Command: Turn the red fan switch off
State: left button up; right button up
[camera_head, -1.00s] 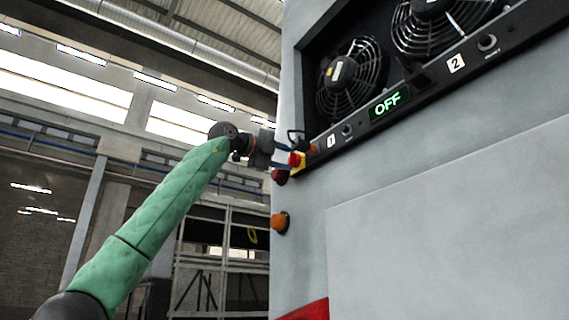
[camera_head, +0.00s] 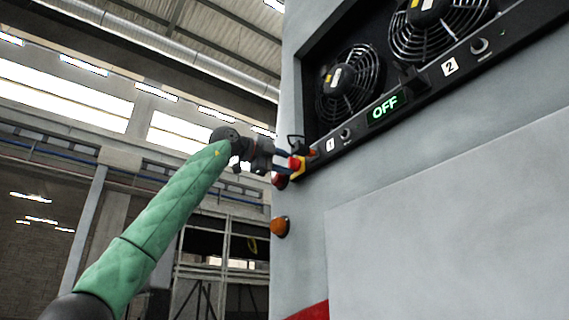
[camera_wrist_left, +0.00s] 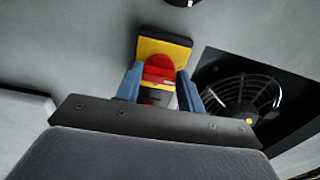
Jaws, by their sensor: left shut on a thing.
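The red fan switch (camera_head: 294,163) sits on a yellow plate at the left end of the black fan panel. In the left wrist view the red knob (camera_wrist_left: 159,69) shows in front of its yellow plate (camera_wrist_left: 165,46). My left gripper (camera_head: 284,161) reaches it from the left. Its blue fingers (camera_wrist_left: 160,88) stand on either side of the red knob, shut on it; the wrist body hides the lower part. A green "OFF" display (camera_head: 384,107) is lit on the panel. My right gripper is not in view.
Two fans sit in the recess, the left fan (camera_head: 348,79) and the right fan (camera_head: 440,28). Black knobs (camera_head: 346,134) line the panel. An orange lamp (camera_head: 280,227) sticks out from the cabinet's edge below. Open room lies left of the cabinet.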

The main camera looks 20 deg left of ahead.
pick_arm(q)
jog(key=o, duration=1)
jog(key=shift+a, duration=0.15)
jog(key=b+v, duration=0.2)
jog(key=v, duration=0.5)
jog(key=shift+s+a, duration=0.25)
jog(key=shift+s, duration=0.05)
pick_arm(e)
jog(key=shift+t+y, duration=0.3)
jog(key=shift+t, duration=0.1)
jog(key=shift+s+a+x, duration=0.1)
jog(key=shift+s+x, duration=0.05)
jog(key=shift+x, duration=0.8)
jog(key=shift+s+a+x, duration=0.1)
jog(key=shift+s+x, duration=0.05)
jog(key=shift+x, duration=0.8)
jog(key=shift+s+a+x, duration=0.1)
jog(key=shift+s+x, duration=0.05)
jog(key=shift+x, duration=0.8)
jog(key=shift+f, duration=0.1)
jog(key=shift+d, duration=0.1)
pick_arm(q)
jog(key=shift+f, duration=0.1)
